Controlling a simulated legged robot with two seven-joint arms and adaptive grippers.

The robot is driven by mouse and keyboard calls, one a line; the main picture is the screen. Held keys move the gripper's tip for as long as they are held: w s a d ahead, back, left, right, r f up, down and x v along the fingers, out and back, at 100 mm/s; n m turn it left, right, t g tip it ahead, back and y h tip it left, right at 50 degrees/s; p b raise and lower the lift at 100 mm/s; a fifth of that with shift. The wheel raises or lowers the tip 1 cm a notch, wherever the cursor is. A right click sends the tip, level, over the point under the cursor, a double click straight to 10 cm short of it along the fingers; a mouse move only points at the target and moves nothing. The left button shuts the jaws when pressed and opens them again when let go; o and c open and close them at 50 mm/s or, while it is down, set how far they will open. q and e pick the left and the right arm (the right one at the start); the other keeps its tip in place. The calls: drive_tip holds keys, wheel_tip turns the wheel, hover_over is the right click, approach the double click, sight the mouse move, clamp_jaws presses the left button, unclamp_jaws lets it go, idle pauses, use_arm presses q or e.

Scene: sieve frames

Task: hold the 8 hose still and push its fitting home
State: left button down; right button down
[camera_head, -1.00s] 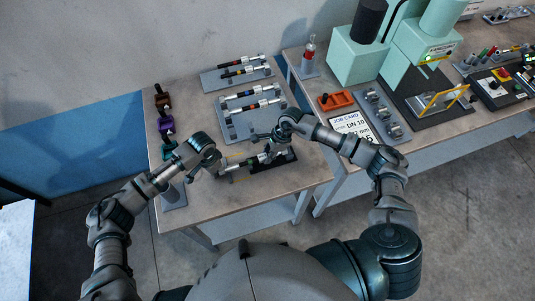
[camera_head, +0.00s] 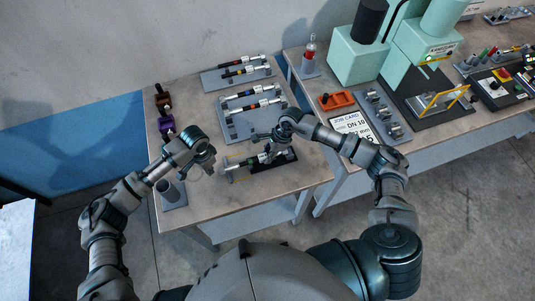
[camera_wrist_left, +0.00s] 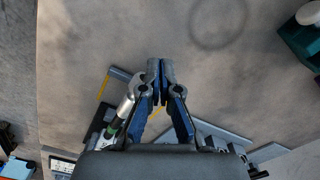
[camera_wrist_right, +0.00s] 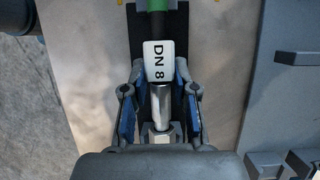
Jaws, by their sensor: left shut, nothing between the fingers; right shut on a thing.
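The 8 hose (camera_head: 252,161) lies across a dark holder at the front of the table. In the right wrist view its white DN 8 label (camera_wrist_right: 159,62), a green band and a metal fitting (camera_wrist_right: 161,108) show. My right gripper (camera_wrist_right: 160,98) is shut on the hose's metal fitting end, with a finger on each side; it also shows in the head view (camera_head: 270,137). My left gripper (camera_wrist_left: 160,76) is shut and empty, its fingertips together. In the head view my left gripper (camera_head: 204,167) is left of the hose, apart from it. The hose's other metal end (camera_wrist_left: 126,106) shows in the left wrist view.
Behind lie grey racks (camera_head: 233,128) with several other hoses. A job card (camera_head: 350,127) and green machine (camera_head: 360,55) are on the right table.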

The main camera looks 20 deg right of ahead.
use_arm(q)
drive_tip(key=shift+a+r, duration=0.15)
drive_tip(key=shift+r, duration=0.9)
drive_tip(key=shift+a+r, duration=0.15)
drive_tip(key=shift+r, duration=0.9)
use_arm(e)
drive_tip(key=c, duration=0.8)
unclamp_jaws()
drive_tip(key=v, duration=1.2)
